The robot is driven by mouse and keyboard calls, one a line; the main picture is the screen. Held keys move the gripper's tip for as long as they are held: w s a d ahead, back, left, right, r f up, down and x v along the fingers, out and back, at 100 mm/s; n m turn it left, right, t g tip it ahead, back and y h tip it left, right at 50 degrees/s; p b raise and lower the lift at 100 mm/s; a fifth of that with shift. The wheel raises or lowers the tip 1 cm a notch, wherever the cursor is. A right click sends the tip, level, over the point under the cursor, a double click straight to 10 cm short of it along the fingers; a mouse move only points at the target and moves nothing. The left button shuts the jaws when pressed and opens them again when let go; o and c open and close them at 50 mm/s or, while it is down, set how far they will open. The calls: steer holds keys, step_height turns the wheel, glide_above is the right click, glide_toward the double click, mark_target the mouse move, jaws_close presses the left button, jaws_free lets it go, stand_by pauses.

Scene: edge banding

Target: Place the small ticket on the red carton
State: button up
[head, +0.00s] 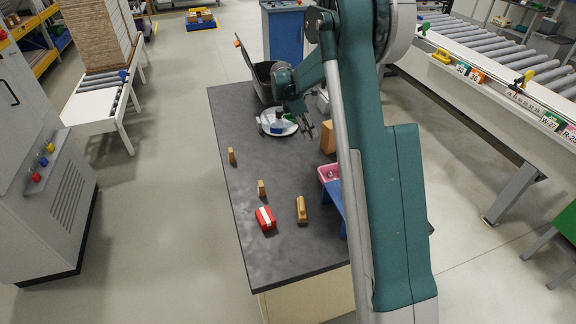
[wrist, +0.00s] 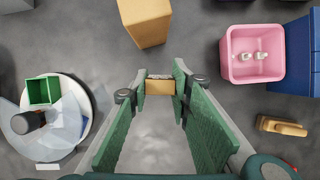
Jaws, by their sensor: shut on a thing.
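The red carton (head: 265,218), with a white band across its top, lies on the dark table toward its near end in the head view. My gripper (head: 309,131) is over the far part of the table, beside the white round plate and well away from the carton. In the wrist view my gripper (wrist: 161,84) is shut on a small tan piece (wrist: 160,88), which looks like the ticket; its face is partly hidden by the fingers. In the head view the held piece is too small to make out.
A tan box (head: 328,138), a pink bin (head: 324,171) and a blue bin (head: 336,205) line the right side. Wooden pieces (head: 301,210) stand near the carton. The table's middle is clear.

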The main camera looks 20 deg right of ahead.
steer(key=s+a+r+n+t+p, duration=0.1)
steer(key=s+a+r, duration=0.1)
steer(key=s+a, duration=0.5)
steer(key=s+a+r+n+p, duration=0.15)
steer(key=s+a, duration=0.35)
steer(key=a, duration=0.5)
steer(key=r+n+t, duration=0.1)
steer(key=n, duration=0.2)
glide_above(269, 212)
steer(key=a, duration=0.1)
steer(key=shift+s+a+r+p, duration=0.15)
steer(key=shift+s+a+p, duration=0.2)
steer(key=shift+s+p, duration=0.1)
steer(key=shift+f+b, duration=0.35)
steer(key=shift+f, duration=2.6)
steer(key=shift+f, duration=2.1)
steer(key=shift+f+b, duration=0.2)
steer(key=shift+b, duration=0.25)
steer(key=o, duration=0.7)
